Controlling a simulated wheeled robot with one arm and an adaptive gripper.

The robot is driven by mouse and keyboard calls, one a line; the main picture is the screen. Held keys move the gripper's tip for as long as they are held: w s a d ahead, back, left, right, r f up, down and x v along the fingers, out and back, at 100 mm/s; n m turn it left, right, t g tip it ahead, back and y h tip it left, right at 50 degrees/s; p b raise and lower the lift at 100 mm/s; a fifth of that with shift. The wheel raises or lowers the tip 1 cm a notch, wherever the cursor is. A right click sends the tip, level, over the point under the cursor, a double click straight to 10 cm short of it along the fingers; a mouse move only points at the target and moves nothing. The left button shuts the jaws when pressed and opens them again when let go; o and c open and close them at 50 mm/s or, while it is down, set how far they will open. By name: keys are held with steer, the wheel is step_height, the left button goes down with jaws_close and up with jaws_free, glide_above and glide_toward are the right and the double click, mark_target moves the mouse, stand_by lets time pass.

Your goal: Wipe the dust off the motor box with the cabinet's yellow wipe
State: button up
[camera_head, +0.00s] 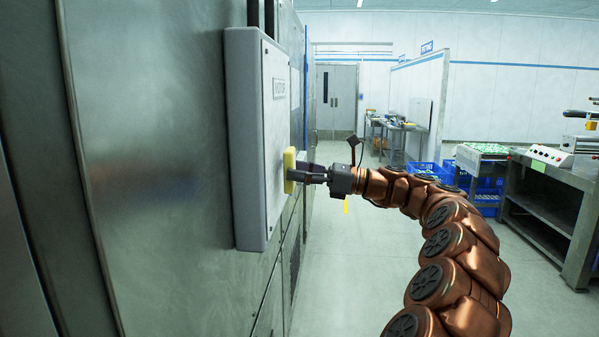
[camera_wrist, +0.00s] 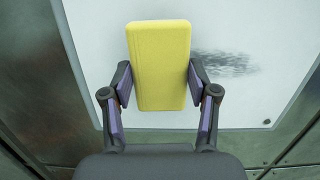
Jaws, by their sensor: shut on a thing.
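The motor box (camera_head: 245,140) is a pale grey box with a "MOTOR" label, fixed to the steel cabinet wall. Its white front face fills much of the wrist view (camera_wrist: 95,50). My gripper (camera_head: 305,175) is shut on the yellow wipe (camera_head: 289,170), a thick pad. The wipe (camera_wrist: 160,65) stands between the two fingers in the wrist view. In the head view it is at the lower part of the box's front and appears to touch it. A dark dust smudge (camera_wrist: 225,63) shows just right of the wipe; any dust behind the wipe is hidden.
The steel wall (camera_head: 160,150) runs along the left. A metal workbench (camera_head: 545,205) with a control box (camera_head: 549,156) stands at the right, with blue crates (camera_head: 487,190) beside it. The floor (camera_head: 345,270) between wall and bench is clear.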

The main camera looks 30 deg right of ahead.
mark_target(281, 160)
steer(key=shift+p+x, duration=0.45)
steer(key=shift+x, duration=0.55)
stand_by(0.4)
steer(key=shift+f, duration=0.1)
steer(key=w+d+p, duration=0.1)
steer(key=w+p, duration=0.1)
steer(key=p, duration=0.2)
steer(key=shift+d, duration=0.35)
steer(key=shift+w+d+p, duration=0.35)
steer(key=shift+p, duration=0.45)
steer(key=shift+w+d+p, duration=0.25)
steer(key=shift+w+p, duration=0.1)
steer(key=shift+p, duration=0.5)
steer(key=p, duration=0.1)
steer(key=w+d+p, duration=0.1)
steer(key=p, duration=0.1)
steer(key=shift+w+d+p, duration=0.15)
steer(key=shift+w+p, duration=0.15)
steer(key=shift+w+d+p, duration=0.15)
steer(key=shift+w+p, duration=0.1)
steer(key=shift+p, duration=0.2)
